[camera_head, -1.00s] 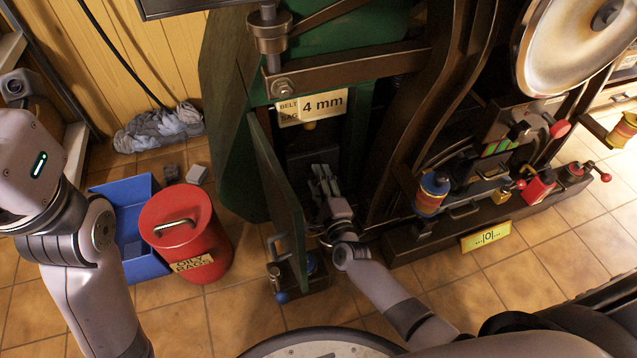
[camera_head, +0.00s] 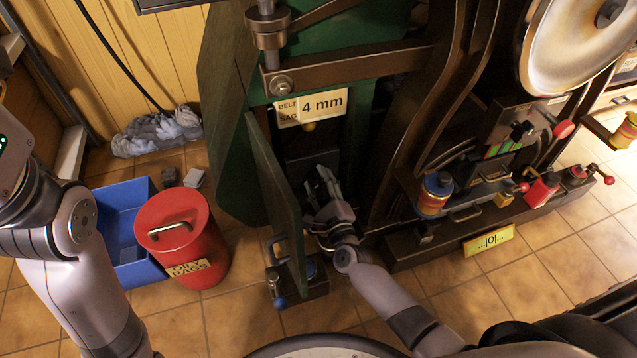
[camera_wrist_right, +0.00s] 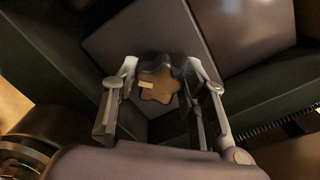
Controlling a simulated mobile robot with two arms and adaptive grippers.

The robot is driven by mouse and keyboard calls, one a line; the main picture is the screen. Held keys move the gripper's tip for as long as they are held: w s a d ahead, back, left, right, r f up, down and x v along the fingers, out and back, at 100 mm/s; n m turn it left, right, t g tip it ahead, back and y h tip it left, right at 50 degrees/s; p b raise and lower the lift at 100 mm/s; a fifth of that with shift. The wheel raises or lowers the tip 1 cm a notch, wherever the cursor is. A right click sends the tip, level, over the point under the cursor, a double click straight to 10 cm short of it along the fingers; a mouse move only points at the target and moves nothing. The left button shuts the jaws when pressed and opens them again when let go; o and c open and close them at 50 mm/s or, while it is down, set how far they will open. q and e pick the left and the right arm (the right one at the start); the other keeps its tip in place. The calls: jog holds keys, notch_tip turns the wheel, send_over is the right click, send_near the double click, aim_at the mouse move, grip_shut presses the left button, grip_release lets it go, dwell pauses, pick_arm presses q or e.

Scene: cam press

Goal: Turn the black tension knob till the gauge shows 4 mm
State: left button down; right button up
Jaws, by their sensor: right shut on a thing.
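The tension knob (camera_wrist_right: 158,82) is dark and star-shaped with a pale mark in the right wrist view. My right gripper (camera_wrist_right: 160,92) has its fingers on either side of it and is shut on it. In the head view my right gripper (camera_head: 326,185) reaches into the opening behind the green door, and the knob is hidden there. A plate (camera_head: 311,108) above the opening reads "BELT SAG 4 mm". I cannot make out a separate gauge reading. My left arm is at the left edge, with its gripper out of view.
The open green door (camera_head: 275,190) stands close to the left of my right gripper. A red oily-rags can (camera_head: 183,240) and blue bin (camera_head: 120,215) are on the tiled floor at left. Dark machine frame parts (camera_head: 415,130) rise to the right.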

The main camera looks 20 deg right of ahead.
jog(key=shift+d, duration=0.15)
jog(key=o, duration=1.2)
